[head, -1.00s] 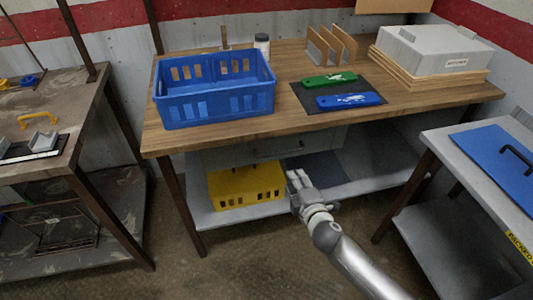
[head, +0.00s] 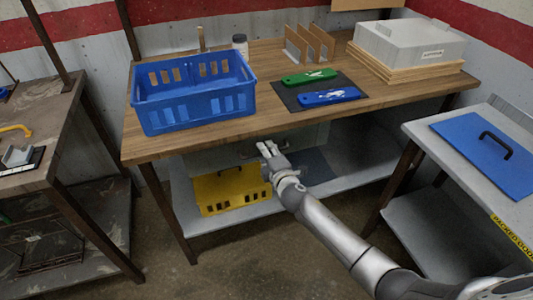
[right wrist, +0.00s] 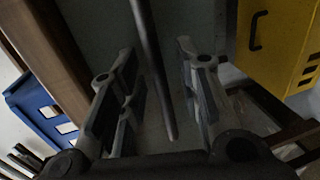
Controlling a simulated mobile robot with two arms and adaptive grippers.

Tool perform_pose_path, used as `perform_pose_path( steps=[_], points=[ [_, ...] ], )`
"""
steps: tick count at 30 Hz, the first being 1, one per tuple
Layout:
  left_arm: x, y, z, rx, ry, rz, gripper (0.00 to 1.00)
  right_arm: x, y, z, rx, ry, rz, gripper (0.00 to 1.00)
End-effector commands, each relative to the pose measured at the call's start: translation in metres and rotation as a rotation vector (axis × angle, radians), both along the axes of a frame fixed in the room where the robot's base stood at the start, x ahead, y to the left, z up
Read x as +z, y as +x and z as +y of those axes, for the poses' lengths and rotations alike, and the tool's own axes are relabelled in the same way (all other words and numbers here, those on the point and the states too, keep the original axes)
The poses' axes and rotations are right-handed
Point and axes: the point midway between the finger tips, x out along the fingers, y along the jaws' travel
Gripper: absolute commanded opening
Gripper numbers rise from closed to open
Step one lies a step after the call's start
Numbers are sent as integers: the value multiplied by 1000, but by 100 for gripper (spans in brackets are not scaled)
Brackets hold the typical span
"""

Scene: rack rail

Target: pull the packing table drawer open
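The grey drawer (head: 306,137) sits under the wooden top of the packing table (head: 190,141) and looks closed. Its dark bar handle shows in the right wrist view (right wrist: 150,55); in the head view my gripper partly covers it. My right gripper (head: 268,149) is at the drawer front, by the handle. In the right wrist view, the right gripper (right wrist: 157,62) is open with the handle bar between its two fingers. A gap shows on both sides of the bar, so the fingers are not closed on it. My left gripper is not in view.
A yellow crate (head: 228,188) stands on the shelf below the drawer. A blue crate (head: 188,110) is on the tabletop, near its front edge. A side table (head: 420,130) with a blue panel stands at the right. Bare floor lies in front.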

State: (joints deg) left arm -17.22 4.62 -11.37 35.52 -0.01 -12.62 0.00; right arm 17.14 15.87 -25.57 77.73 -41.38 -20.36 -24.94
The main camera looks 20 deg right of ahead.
Motion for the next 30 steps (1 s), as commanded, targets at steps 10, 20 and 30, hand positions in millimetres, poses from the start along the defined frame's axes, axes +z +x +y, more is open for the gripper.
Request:
perform_pose_path(
  steps=[10,20,30],
  points=[
    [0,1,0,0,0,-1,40,-1,3,1,1,1,1,32],
    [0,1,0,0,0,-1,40,-1,3,0,1,0,1,0],
    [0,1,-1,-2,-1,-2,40,-1,3,0,0,0,1,0]
  ],
)
